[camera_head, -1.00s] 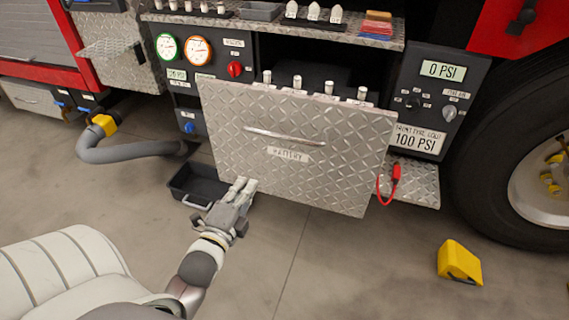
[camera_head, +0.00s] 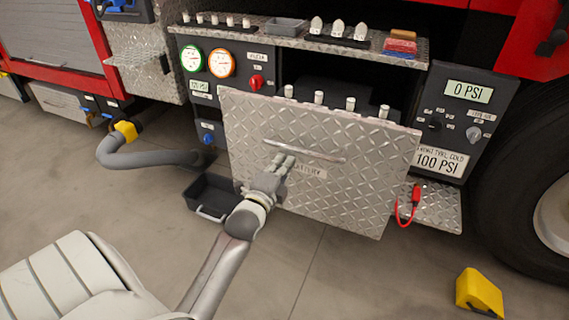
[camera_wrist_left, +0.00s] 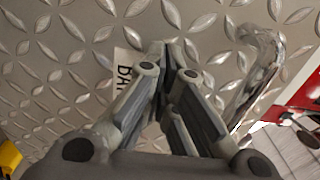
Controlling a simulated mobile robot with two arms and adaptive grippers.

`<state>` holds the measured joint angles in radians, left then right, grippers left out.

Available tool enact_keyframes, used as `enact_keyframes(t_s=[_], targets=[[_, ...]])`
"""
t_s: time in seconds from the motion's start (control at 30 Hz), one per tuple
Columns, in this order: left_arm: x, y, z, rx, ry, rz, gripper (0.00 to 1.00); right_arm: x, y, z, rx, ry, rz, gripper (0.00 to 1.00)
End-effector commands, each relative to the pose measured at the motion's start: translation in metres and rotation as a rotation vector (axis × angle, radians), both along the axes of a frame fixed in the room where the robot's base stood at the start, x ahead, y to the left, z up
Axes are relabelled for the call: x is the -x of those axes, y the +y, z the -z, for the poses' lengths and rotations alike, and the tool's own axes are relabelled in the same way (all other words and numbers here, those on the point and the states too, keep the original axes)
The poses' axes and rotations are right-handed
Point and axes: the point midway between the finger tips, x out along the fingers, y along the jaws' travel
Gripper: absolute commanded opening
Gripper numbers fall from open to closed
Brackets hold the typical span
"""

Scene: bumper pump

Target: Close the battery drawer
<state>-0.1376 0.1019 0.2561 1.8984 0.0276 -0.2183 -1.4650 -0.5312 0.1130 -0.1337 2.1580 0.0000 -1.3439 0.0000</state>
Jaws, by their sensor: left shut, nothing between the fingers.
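The battery drawer (camera_head: 340,190) has a diamond-plate metal front with a bar handle (camera_head: 304,151) and a label reading "BATTERY" (camera_head: 310,171). It stands pulled out from the truck's side, with a dark gap and several battery tops (camera_head: 319,97) behind its upper edge. My left gripper (camera_head: 284,161) is shut and empty, in front of the drawer face just below the handle and left of the label. The left wrist view shows the fingertips (camera_wrist_left: 172,62) close to the drawer's plate (camera_wrist_left: 90,60), beside the partly hidden label. Whether they touch cannot be told. My right gripper is not in view.
A black tray (camera_head: 212,198) sits on the floor left of the drawer. A red clamp on a cable (camera_head: 415,196) hangs at the right by a metal step (camera_head: 440,207). A yellow chock (camera_head: 480,292) lies at lower right. A grey hose (camera_head: 150,158) is at left.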

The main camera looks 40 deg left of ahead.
Motion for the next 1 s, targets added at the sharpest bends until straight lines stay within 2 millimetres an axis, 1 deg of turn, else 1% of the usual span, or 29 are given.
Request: enact_keyframes(t_s=[0.13, 0.53, 0.67, 0.77, 0.9, 1.0], targets=[[-0.006, 0.001, 0.000, -0.001, 0.000, 0.000, 0.00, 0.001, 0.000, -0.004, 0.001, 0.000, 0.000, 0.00], [-0.007, 0.002, 0.000, -0.001, 0.000, 0.000, 0.00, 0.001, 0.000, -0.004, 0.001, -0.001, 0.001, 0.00], [-0.015, 0.004, 0.000, 0.000, 0.000, 0.000, 0.00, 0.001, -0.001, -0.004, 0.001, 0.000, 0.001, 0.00], [-0.027, 0.007, -0.001, -0.003, -0.002, 0.000, 0.00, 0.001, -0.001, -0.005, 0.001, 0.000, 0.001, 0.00], [-0.054, 0.014, -0.003, -0.004, -0.005, 0.000, 0.00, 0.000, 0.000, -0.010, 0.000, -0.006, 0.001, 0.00], [-0.078, 0.020, -0.002, -0.006, -0.005, -0.001, 0.00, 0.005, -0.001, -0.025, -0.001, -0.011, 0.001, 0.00]])
